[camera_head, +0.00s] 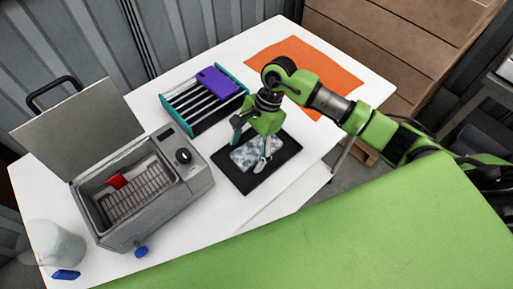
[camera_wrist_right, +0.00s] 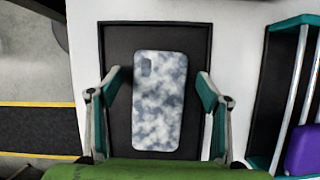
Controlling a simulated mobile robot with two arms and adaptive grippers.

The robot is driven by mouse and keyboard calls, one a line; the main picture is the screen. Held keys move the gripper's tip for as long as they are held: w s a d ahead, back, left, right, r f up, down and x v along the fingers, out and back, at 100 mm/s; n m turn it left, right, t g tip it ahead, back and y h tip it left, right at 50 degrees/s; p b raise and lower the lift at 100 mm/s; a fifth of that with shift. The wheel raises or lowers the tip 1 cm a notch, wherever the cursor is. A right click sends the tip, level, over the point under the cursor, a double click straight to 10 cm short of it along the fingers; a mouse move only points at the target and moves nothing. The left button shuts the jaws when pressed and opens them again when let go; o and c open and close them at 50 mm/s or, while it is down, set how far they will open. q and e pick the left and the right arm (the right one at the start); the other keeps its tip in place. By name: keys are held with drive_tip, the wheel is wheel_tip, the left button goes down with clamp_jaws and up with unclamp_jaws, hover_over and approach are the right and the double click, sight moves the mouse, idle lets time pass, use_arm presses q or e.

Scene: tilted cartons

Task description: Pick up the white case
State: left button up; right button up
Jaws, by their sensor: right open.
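The white case (camera_head: 244,157) is a flat, phone-shaped case with a cloudy white and blue-grey pattern. It lies on a black tray (camera_head: 257,183) on the white table. In the right wrist view the case (camera_wrist_right: 159,105) sits upright in the picture, with a camera cutout at its top left. My right gripper (camera_head: 249,149) is above the tray, partly covering the case in the head view. In the right wrist view its open fingers (camera_wrist_right: 159,80) show on either side of the case, with gaps between them and its edges. My left gripper is not in view.
A teal rack (camera_head: 178,96) with a purple case (camera_head: 219,82) on it stands behind the tray. A grey machine (camera_head: 198,180) with a raised lid and wire basket is at left. An orange mat (camera_head: 335,75) lies at the back right. A whitish jar (camera_head: 55,243) is at front left.

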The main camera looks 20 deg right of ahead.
drive_tip(key=shift+f+b, duration=0.2)
drive_tip(key=shift+b, duration=0.2)
idle(0.4)
drive_tip(key=shift+s, duration=0.1)
drive_tip(key=c, duration=1.1)
